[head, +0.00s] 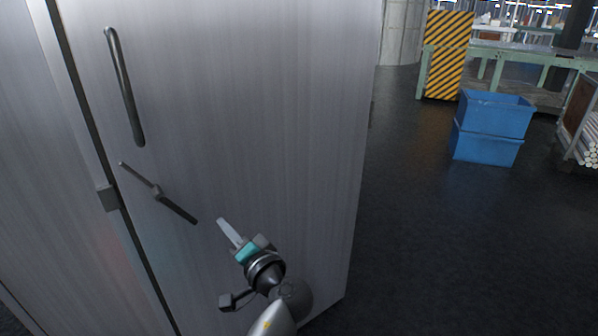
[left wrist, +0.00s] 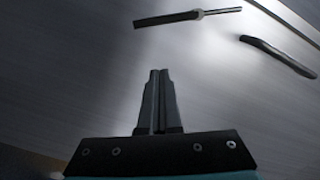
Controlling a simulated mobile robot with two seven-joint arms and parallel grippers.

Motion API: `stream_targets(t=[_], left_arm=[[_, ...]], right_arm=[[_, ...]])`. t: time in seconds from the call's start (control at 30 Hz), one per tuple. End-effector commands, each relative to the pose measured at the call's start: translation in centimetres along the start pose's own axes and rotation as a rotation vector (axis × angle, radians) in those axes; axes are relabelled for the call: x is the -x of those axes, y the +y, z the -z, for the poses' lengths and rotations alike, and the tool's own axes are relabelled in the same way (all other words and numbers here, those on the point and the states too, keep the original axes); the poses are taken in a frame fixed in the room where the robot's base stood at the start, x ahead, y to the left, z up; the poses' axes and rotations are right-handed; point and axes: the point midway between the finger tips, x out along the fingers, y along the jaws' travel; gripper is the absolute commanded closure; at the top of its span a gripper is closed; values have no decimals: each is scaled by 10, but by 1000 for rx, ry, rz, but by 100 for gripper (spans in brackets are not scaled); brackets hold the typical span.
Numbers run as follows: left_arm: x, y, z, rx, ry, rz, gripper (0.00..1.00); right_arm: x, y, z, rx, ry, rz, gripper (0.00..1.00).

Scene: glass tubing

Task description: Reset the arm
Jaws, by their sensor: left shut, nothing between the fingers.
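My left gripper (head: 229,231) is in front of the grey metal cabinet door (head: 250,90), low in the head view. Its two fingers (left wrist: 156,90) are together in the left wrist view, with nothing between them. A dark bar-shaped latch handle (head: 158,193) sits on the door, up and left of the gripper and apart from it. The latch also shows at the top of the left wrist view (left wrist: 190,17). A long dark pull handle (head: 125,88) is above the latch, and it shows at the upper right of the left wrist view (left wrist: 278,55). My right gripper is not in view.
The cabinet fills the left and middle of the head view, close to my left arm. Dark floor (head: 440,240) is open to the right. Two stacked blue crates (head: 488,128), a yellow-and-black striped panel (head: 446,55) and a green-framed bench (head: 510,50) stand farther back.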

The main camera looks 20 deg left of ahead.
Motion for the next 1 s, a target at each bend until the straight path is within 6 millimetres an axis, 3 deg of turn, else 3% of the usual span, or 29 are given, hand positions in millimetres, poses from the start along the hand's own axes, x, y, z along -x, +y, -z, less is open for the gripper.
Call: stream_targets(t=[0.17,0.27,0.37,0.5,0.7,0.83,1.0], left_arm=[[1,17,-5,-26,7,-43,100],[5,59,-18,-82,22,-154,100],[18,122,-47,-153,35,-326,100],[52,207,-106,-230,29,-593,100],[123,294,-211,-269,-46,-942,100],[178,326,-289,-248,-142,-1140,100],[248,337,-390,-170,-315,-1326,100]], right_arm=[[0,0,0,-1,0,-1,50],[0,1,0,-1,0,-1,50],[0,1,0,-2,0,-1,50],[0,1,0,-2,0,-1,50],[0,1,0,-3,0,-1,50],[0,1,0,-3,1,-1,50],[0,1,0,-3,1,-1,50]])
